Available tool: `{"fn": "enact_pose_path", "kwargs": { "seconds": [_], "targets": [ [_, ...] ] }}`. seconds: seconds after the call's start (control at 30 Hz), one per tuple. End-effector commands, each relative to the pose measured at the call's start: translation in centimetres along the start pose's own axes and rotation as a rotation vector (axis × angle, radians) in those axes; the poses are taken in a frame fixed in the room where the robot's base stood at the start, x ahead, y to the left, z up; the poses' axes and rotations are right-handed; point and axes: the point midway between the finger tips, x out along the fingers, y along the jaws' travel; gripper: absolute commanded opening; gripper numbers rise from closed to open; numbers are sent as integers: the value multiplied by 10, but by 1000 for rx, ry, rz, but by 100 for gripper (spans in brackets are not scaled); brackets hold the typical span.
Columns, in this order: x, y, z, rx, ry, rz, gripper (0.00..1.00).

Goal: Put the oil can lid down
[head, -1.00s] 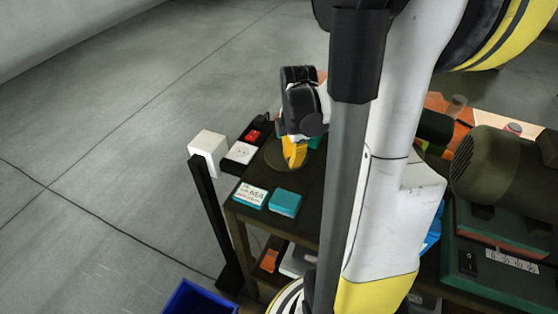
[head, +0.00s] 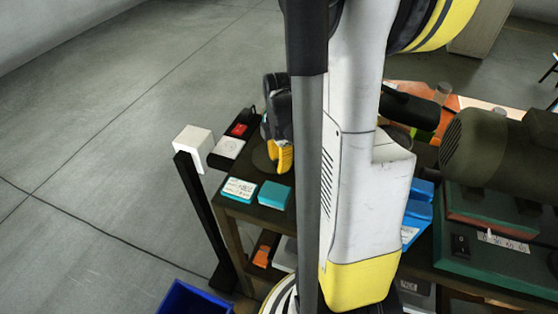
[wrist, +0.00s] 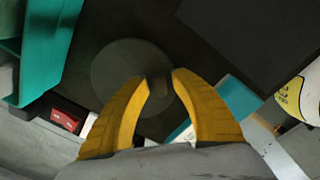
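In the head view my gripper (head: 281,170) points down at the disc (head: 261,157), near the table's left end. The lid is too small or hidden there.
A white and teal box (head: 239,189) and a teal box (head: 274,195) lie in front of the disc. A green-based machine (head: 490,240) stands right. A blue bin (head: 192,300) is below.

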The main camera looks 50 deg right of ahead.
Motion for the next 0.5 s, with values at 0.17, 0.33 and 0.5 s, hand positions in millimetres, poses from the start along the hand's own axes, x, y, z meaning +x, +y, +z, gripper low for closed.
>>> {"fn": "enact_pose_path", "kwargs": {
  "seconds": [0.17,0.33,0.5],
  "targets": [
    [-3,0,0,0,0,0,30],
    [-27,0,0,0,0,0,30],
    [-68,0,0,0,0,0,30]
  ]
}}
